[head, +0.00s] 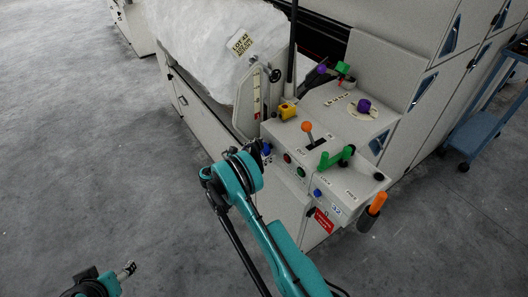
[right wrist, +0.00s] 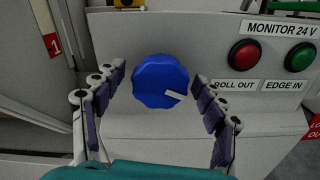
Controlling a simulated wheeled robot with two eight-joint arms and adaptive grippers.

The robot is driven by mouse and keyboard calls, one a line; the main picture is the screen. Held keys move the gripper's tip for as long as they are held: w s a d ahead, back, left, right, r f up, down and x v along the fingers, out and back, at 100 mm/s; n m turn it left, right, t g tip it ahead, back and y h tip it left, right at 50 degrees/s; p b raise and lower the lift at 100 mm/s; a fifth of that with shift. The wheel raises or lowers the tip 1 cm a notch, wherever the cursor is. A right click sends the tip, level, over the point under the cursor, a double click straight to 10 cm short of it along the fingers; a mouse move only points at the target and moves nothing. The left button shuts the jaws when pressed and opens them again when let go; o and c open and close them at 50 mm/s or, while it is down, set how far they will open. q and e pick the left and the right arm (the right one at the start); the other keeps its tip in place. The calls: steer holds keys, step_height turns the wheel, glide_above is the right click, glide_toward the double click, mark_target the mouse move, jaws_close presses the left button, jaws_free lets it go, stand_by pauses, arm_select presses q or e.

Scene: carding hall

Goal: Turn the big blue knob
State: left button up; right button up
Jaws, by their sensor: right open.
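The big blue knob (right wrist: 160,80) sits on the pale front panel, centred in the right wrist view. It has a scalloped rim, and its white pointer mark points right and slightly down. In the head view the knob (head: 267,149) shows small, partly hidden beside my right gripper (head: 261,157). My right gripper (right wrist: 158,84) is open, with one finger on each side of the knob and a visible gap on both sides. My left gripper (head: 125,271) is low at the left, far from the panel; its jaw state is unclear.
Right of the knob are a red button (right wrist: 244,55) and a green button (right wrist: 301,56). The console also carries an orange-topped lever (head: 307,127), a green handle (head: 336,157), a purple knob (head: 364,105) and a smaller blue knob (head: 318,193). The floor at left is clear.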

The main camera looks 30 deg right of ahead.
steer(key=shift+d, duration=0.1)
steer(key=c, duration=1.2)
steer(key=shift+o, duration=0.2)
steer(key=m, duration=0.3)
steer(key=shift+m, duration=2.4)
